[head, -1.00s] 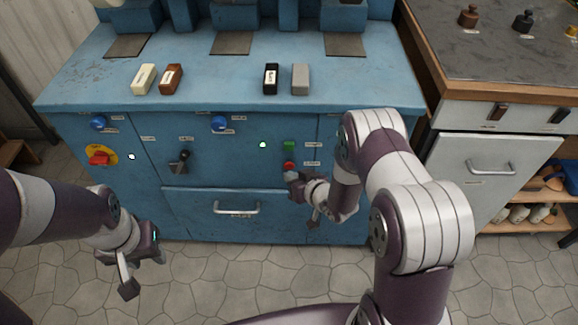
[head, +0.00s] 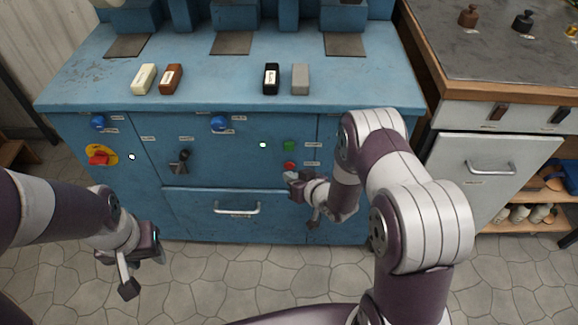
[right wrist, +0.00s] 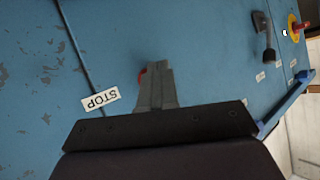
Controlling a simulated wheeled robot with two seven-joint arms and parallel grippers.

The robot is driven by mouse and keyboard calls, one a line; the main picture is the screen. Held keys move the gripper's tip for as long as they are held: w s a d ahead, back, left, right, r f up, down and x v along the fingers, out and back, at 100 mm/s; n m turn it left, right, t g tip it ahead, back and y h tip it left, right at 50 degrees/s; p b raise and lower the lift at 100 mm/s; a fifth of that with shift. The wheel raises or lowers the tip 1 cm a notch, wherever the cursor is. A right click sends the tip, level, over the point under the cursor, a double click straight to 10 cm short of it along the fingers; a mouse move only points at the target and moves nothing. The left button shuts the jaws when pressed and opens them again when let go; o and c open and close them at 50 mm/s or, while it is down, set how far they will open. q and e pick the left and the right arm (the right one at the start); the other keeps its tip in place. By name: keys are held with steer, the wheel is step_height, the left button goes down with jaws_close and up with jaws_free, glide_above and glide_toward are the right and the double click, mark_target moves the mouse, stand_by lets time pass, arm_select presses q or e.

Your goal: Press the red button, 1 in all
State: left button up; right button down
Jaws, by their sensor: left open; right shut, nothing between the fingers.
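The red button (head: 289,165) sits on the front of the blue machine, just below a green button (head: 289,145). In the right wrist view the red button (right wrist: 142,76) is mostly hidden behind my right gripper (right wrist: 158,68); only a red edge shows. A label reading STOP (right wrist: 100,99) is beside it. In the head view my right gripper (head: 290,177) is shut and empty, its tip close below the red button. I cannot tell whether it touches. My left gripper (head: 143,276) is open and empty, low in front of the machine at the left.
A red knob on a yellow plate (head: 98,158), a black lever (head: 180,160) and blue knobs (head: 219,123) are on the same panel. A drawer handle (head: 236,208) is below. Several small blocks (head: 271,79) lie on the machine top. A grey cabinet (head: 480,180) stands right.

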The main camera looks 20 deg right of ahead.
steer(key=shift+w+d, duration=0.15)
steer(key=shift+w, duration=0.25)
steer(key=shift+w+d, duration=0.1)
steer(key=shift+w, duration=0.3)
stand_by(0.8)
stand_by(0.3)
steer(key=shift+s+a, duration=0.25)
steer(key=shift+s, duration=0.55)
steer(key=shift+s+a+p, duration=0.25)
steer(key=shift+s+p, duration=0.1)
steer(key=shift+s, duration=0.45)
steer(key=shift+s+a+p, duration=0.2)
steer(key=shift+s+p, duration=0.15)
steer(key=shift+s, duration=0.5)
steer(key=shift+s+a+p, duration=0.25)
steer(key=shift+s+p, duration=0.1)
steer(key=shift+s, duration=0.45)
